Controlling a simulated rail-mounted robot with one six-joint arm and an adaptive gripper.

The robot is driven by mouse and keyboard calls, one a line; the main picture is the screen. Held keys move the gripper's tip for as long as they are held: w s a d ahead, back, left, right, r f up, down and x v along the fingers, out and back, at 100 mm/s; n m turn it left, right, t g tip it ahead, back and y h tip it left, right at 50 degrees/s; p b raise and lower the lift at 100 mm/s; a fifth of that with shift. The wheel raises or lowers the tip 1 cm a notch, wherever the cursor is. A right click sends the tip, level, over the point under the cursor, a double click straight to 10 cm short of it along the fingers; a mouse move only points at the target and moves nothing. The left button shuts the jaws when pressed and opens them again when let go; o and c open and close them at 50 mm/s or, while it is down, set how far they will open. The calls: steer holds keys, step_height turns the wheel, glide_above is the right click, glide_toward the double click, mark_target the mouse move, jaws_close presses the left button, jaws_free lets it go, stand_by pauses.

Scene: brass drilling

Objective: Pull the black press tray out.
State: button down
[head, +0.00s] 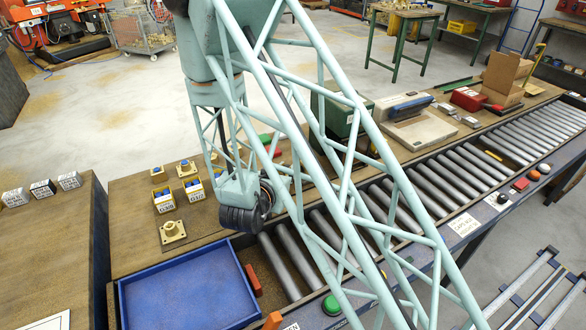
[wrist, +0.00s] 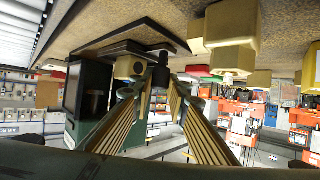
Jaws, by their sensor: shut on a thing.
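In the wrist view, which is upside down, my gripper (wrist: 161,82) has its ribbed golden fingers converging on a small black handle (wrist: 161,58). The handle is at the near end of the flat black press tray (wrist: 128,45), which lies on the brown bench top. A pale yellow part with a round hole (wrist: 128,67) shows by the tray. The dark green press (wrist: 76,100) stands beside and behind it. In the head view the green press (head: 335,112) is partly behind my arm's lattice. My fingertips and the tray are hidden there.
Yellow blocks (wrist: 228,45) stand close to my gripper in the wrist view. In the head view, small blue-and-yellow units (head: 163,199), a yellow flanged part (head: 172,232), an empty blue tray (head: 190,295) and a roller conveyor (head: 455,180) surround my arm. A cardboard box (head: 505,75) stands farther right.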

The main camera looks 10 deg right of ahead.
steer(key=shift+s+a, duration=0.1)
steer(key=shift+a, duration=0.15)
steer(key=c, duration=2.5)
jaws_free()
steer(key=shift+s, duration=0.1)
steer(key=v, duration=1.2)
steer(key=shift+r, duration=0.1)
